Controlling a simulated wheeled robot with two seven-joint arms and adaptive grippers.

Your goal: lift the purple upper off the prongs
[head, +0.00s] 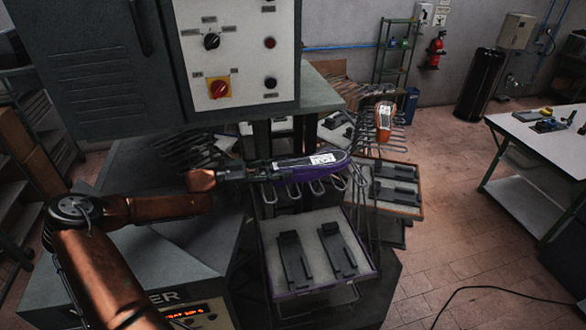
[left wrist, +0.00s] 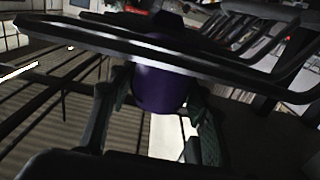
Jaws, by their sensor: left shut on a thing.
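The purple upper (head: 338,160) lies lengthwise with its white label facing up, at the metal prongs (head: 318,186) of the rack in the middle of the head view. My left gripper (head: 262,171) is shut on its left end. In the left wrist view the purple upper (left wrist: 160,86) shows between my left gripper's two fingers (left wrist: 154,104). Dark prongs (left wrist: 190,58) cross in front of it there. I cannot tell whether the upper still touches the prongs. My right gripper is not in view.
A tray (head: 262,262) with dark blocks sits below the prongs. Another tray (head: 418,211) and an orange upper (head: 384,114) are to the right and behind. The grey machine cabinet (head: 95,65) with knobs overhangs at the upper left. A white table (head: 545,145) stands far right, with open floor before it.

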